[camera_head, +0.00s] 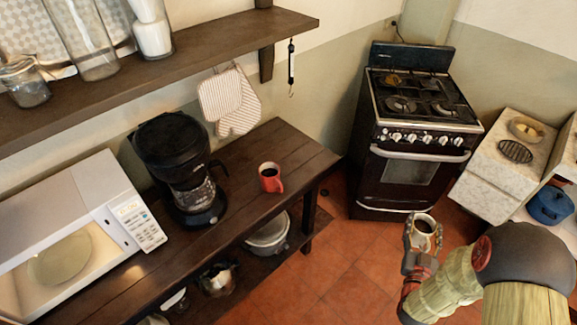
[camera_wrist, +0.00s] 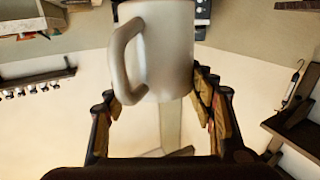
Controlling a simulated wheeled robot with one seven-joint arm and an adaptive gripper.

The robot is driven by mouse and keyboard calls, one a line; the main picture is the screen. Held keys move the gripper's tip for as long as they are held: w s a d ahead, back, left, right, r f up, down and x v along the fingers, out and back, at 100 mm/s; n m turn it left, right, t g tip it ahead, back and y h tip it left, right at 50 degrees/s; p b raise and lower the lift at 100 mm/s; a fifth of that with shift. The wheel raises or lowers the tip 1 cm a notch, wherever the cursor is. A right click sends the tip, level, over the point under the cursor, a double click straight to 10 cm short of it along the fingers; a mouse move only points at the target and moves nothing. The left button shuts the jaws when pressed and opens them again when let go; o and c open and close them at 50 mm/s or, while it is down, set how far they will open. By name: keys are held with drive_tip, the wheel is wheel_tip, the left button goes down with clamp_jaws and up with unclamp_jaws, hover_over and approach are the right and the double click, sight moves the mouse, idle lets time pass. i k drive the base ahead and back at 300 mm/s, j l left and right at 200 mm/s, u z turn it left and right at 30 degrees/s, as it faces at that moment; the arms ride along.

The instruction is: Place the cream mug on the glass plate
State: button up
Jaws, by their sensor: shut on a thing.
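The cream mug (camera_head: 425,224) is held in my gripper (camera_head: 420,238) at the lower right of the head view, in front of the stove. In the wrist view the cream mug (camera_wrist: 168,50) sits between the fingers, its handle to the left. My gripper is shut on the mug body. The glass plate (camera_head: 60,258) is a round, yellowish plate inside the lit microwave at the far left of the head view. No mug stands on it. The mug and the plate are far apart.
The white microwave (camera_head: 75,210) stands on the dark wooden table (camera_head: 235,165) with a black coffee maker (camera_head: 180,165) and a red mug (camera_head: 270,178). A wooden shelf (camera_head: 200,45) with jars hangs above. The stove (camera_head: 415,130) is behind my gripper. Open tiled floor lies between table and arm.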

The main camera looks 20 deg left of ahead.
sight(67, 255)
drive_tip(key=u, duration=2.65)
drive_tip(key=k+j, duration=0.05)
